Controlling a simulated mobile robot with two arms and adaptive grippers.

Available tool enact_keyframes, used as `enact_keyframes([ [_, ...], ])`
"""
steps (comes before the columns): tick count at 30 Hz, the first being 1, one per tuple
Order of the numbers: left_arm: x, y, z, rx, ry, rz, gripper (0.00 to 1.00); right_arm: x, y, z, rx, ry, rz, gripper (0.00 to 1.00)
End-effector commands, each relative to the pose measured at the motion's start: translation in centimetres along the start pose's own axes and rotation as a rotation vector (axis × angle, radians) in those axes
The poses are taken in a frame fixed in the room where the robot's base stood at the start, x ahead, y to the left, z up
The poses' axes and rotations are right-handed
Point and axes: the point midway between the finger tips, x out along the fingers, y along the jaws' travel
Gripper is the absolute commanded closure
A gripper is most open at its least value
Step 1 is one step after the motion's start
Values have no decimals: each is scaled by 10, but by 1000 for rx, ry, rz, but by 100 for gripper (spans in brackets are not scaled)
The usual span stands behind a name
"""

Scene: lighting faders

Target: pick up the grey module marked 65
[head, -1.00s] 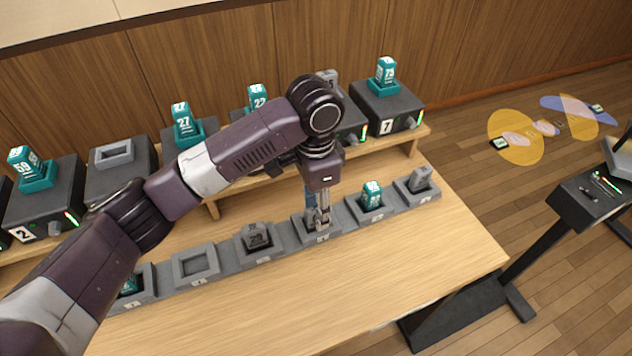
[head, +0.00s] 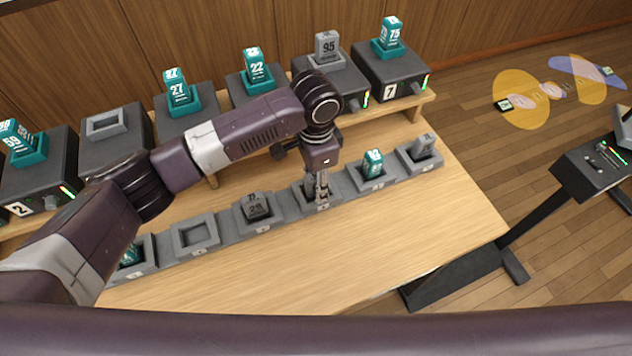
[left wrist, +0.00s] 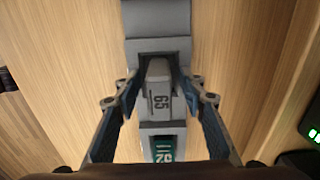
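The grey module marked 65 (left wrist: 158,95) stands in a grey socket of the row on the table, seen from above in the left wrist view. My left gripper (left wrist: 158,76) is pointed down over it, one finger on each side. The fingers look open, with a narrow gap to the module; contact is hard to judge. In the head view my left gripper (head: 319,197) is low at its socket and mostly hides the module. My right gripper is out of view; a dark purple arm link of mine crosses the bottom edge.
Neighbouring sockets hold a teal module (head: 373,164) to the right and a grey module marked 28 (head: 256,206) to the left. An empty socket (head: 196,236) is further left. Black boxes with modules, including grey 95 (head: 328,47), line the back shelf. The front table (head: 390,245) is clear.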

Motion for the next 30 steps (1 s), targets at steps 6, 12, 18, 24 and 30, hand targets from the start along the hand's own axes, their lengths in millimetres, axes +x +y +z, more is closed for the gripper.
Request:
enact_keyframes([
  [6,1,0,0,0,0,0,63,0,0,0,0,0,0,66],
  [12,0,0,0,0,0,0,85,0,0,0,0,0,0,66],
  [18,0,0,0,0,1,0,100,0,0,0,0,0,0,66],
  [24,0,0,0,0,1,-1,100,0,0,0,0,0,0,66],
  [30,-8,0,-1,0,3,-1,100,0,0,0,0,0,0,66],
])
